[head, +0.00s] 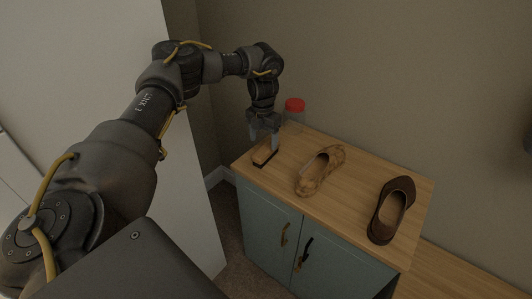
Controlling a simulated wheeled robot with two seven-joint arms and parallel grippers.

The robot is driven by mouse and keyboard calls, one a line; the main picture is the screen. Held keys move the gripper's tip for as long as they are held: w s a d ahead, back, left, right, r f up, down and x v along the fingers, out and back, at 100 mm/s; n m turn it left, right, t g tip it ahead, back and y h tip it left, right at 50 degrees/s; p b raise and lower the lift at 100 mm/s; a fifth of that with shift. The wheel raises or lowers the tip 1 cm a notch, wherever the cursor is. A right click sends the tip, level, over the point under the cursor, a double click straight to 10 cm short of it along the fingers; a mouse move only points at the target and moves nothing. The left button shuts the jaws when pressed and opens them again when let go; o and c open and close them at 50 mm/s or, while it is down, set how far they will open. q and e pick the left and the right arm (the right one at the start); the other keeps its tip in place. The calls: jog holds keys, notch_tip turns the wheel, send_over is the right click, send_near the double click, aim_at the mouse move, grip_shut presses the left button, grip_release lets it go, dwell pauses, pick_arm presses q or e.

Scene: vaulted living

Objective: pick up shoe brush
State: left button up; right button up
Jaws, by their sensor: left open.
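The shoe brush (262,156), with a tan wooden body, lies near the left edge of the wooden cabinet top (292,203). My left gripper (264,143) points down over the brush with its fingers apart. The fingertips are very close to the brush, and I cannot tell whether they touch it. Part of the brush is hidden by the fingers. My right gripper is not in view.
A clear jar with a red lid (295,105) stands behind my left gripper. A tan patterned shoe (309,182) and a dark brown shoe (379,229) lie to the right. A white panel (187,200) stands left of the blue-grey cabinet (262,222).

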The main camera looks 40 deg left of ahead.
aim_at(264, 149)
pick_arm(q)
jog(key=shift+s+d+f, duration=0.1)
jog(key=shift+f, duration=0.2)
notch_tip(264, 149, down, 4)
jog(key=shift+d+r+p, duration=0.1)
jog(key=shift+p, duration=0.45)
jog(key=shift+f, duration=0.4)
jog(key=shift+c, duration=1.1)
jog(key=c, duration=0.9)
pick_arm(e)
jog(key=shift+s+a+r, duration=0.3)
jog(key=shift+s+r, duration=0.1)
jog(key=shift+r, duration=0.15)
pick_arm(q)
jog(key=shift+r, duration=0.1)
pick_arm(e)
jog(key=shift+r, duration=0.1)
